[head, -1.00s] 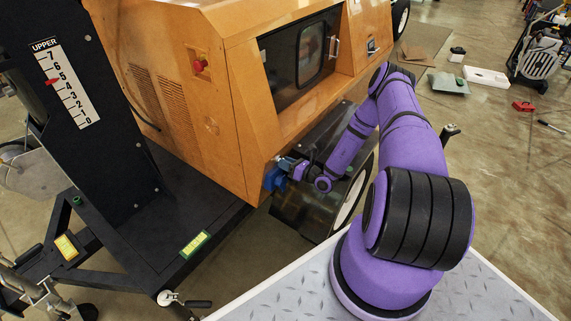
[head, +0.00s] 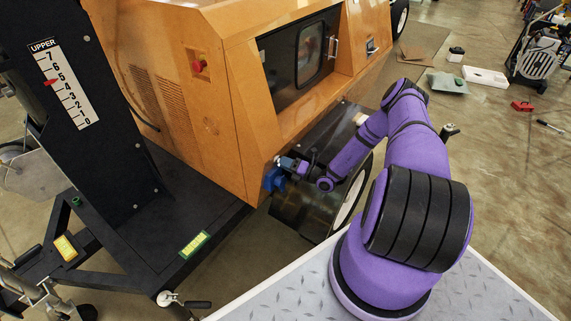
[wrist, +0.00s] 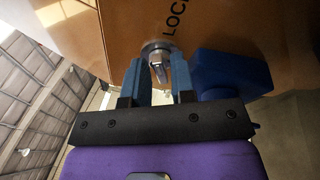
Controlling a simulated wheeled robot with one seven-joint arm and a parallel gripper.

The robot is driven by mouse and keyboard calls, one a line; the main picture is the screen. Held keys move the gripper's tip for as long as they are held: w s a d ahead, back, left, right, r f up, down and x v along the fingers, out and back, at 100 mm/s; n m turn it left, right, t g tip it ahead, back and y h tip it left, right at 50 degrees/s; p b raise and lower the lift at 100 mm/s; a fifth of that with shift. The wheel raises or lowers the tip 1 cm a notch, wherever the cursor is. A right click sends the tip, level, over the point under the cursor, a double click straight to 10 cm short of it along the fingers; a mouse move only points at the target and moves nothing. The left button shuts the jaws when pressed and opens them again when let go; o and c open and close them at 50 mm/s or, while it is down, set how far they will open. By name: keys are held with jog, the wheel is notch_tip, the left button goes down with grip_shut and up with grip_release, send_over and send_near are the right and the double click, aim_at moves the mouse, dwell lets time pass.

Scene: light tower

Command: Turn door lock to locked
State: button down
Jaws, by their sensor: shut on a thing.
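The door lock (wrist: 156,54) is a round metal piece with a protruding metal key or tab on the orange panel, seen in the wrist view. Black letters reading "LOC" (wrist: 174,20) are printed beside it; the rest of the word is cut off. My gripper (wrist: 157,72) has its two blue-grey fingers on either side of the metal tab and is shut on it. In the head view my gripper (head: 284,162) is small at the lower corner of the orange cabinet (head: 205,125), and the lock is mostly hidden there.
A blue block-like part (head: 273,179) sits at the cabinet's corner, close beside my gripper; it also shows right of the fingers in the wrist view (wrist: 232,72). A wheel (head: 350,200) is below the arm. A black tower frame (head: 95,110) stands at left.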

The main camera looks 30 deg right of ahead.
dwell(0.4)
jog(key=c, duration=1.2)
grip_release()
